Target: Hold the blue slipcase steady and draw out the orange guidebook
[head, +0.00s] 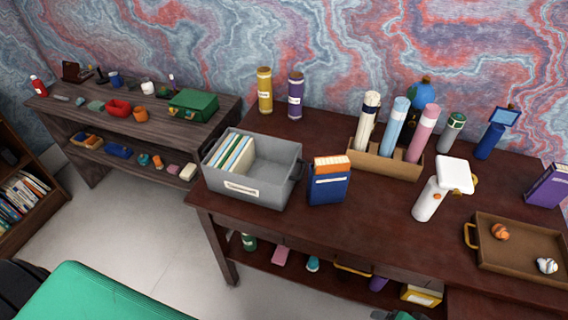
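The blue slipcase (328,190) stands upright on the dark red-brown desk, just right of the grey bin. The orange guidebook (332,163) sits inside it, with only its orange top part showing above the slipcase; the rest is hidden. Neither of my grippers shows in the head view, and nothing touches the slipcase or the book.
A grey bin (270,176) with files stands close left of the slipcase. A wooden holder (378,164) with rolled tubes is behind right. A white lamp-like object (428,200) and a brown tray (520,262) lie to the right. The desk in front of the slipcase is clear.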

